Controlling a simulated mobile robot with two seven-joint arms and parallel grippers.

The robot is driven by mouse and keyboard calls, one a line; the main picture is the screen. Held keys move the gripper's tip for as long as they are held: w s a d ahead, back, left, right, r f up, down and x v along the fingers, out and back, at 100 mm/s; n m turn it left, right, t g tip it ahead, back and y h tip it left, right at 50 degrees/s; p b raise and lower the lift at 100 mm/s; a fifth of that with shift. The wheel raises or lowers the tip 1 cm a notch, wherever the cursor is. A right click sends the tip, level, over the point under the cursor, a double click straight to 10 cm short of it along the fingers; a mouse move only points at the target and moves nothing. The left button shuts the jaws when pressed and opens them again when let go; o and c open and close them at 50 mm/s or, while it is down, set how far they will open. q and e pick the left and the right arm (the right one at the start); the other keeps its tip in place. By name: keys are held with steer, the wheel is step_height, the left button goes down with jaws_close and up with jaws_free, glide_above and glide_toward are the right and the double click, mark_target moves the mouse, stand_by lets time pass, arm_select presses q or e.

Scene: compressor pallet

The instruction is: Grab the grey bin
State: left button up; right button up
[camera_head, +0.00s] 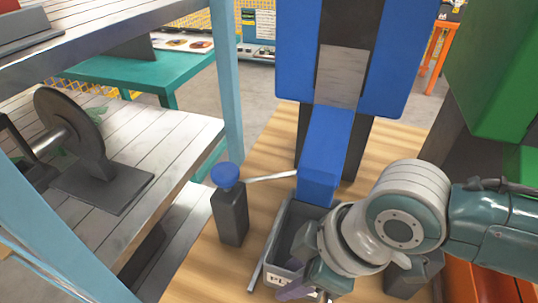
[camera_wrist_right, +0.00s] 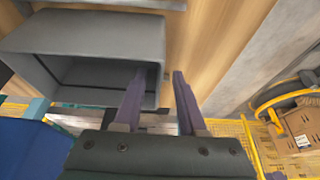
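The grey bin (camera_head: 278,268) sits on the wooden surface in the head view, with a partly hidden white label on its near side. In the right wrist view the grey bin (camera_wrist_right: 95,28) is at the upper left with its dark opening showing. My right gripper (camera_wrist_right: 157,92) is open, its two purple fingers apart. In that view the left finger overlaps the bin's opening and the right finger is outside its right wall; contact cannot be told. In the head view my right wrist hides part of the bin. My left gripper is not in view.
A blue machine (camera_head: 325,150) stands directly behind the bin. A dark grey block with a blue knob (camera_head: 230,205) and a thin rod is left of it. A shelf (camera_head: 110,150) with a light blue post fills the left. A green body (camera_head: 490,70) stands at the right.

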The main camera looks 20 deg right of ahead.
steer(key=x, duration=0.2)
steer(key=shift+w+a+f+b, duration=0.15)
steer(key=shift+f+b, duration=0.1)
steer(key=shift+b, duration=0.15)
jaws_close()
stand_by(1.1)
